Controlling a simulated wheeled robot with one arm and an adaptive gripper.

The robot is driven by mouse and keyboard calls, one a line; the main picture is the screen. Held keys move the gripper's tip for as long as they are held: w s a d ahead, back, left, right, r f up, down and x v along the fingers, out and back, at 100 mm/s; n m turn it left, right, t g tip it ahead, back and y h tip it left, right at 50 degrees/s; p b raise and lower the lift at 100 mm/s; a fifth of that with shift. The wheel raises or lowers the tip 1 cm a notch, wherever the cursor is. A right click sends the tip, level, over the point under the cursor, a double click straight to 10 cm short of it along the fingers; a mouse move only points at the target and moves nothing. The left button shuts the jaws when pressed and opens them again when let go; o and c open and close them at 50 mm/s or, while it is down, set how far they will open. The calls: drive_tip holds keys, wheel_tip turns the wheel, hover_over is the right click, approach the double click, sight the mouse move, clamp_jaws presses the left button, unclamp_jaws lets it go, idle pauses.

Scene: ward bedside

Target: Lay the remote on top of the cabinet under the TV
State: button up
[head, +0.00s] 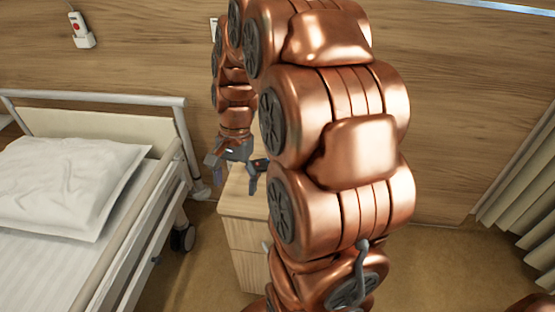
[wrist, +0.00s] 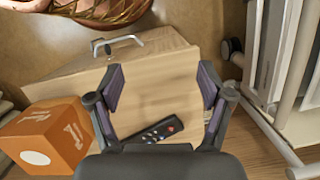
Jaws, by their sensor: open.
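The black remote (wrist: 155,131) has coloured buttons, one of them red. It lies on the light wood top of a bedside cabinet (wrist: 165,80) in the wrist view, near the base of my gripper in the picture. My gripper (wrist: 160,75) is open and empty above the cabinet top, its two fingers apart. In the head view, my gripper (head: 235,181) is over the bedside cabinet (head: 243,208), partly hidden by my arm. No TV, and no cabinet under one, is in view.
An orange box (wrist: 42,136) with a white spot is close left of my gripper in the wrist view. A bed (head: 70,190) with side rails stands left of the bedside cabinet. A handset (head: 76,25) hangs on the wall; a curtain (head: 520,190) hangs at right.

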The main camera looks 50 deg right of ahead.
drive_tip(key=w+d+m+t+p, duration=0.1)
drive_tip(key=w+d+m, duration=0.4)
drive_tip(key=d, duration=0.6)
drive_tip(key=m+t+p, duration=0.2)
drive_tip(key=m, duration=0.4)
approach(262, 167)
drive_tip(key=d, duration=0.3)
drive_tip(key=s+d, duration=0.1)
drive_tip(key=d, duration=0.1)
drive_tip(key=shift+f, duration=0.25)
drive_tip(key=shift+d+f+m, duration=0.2)
drive_tip(key=shift+f+m, duration=0.05)
drive_tip(key=shift+m, duration=0.05)
drive_tip(key=shift+f, duration=0.3)
drive_tip(key=shift+s+x, duration=0.1)
drive_tip(key=shift+x, duration=1.6)
drive_tip(key=shift+s+x, duration=0.15)
drive_tip(key=shift+x, duration=1.6)
drive_tip(key=shift+a, duration=0.15)
drive_tip(key=c, duration=1.4)
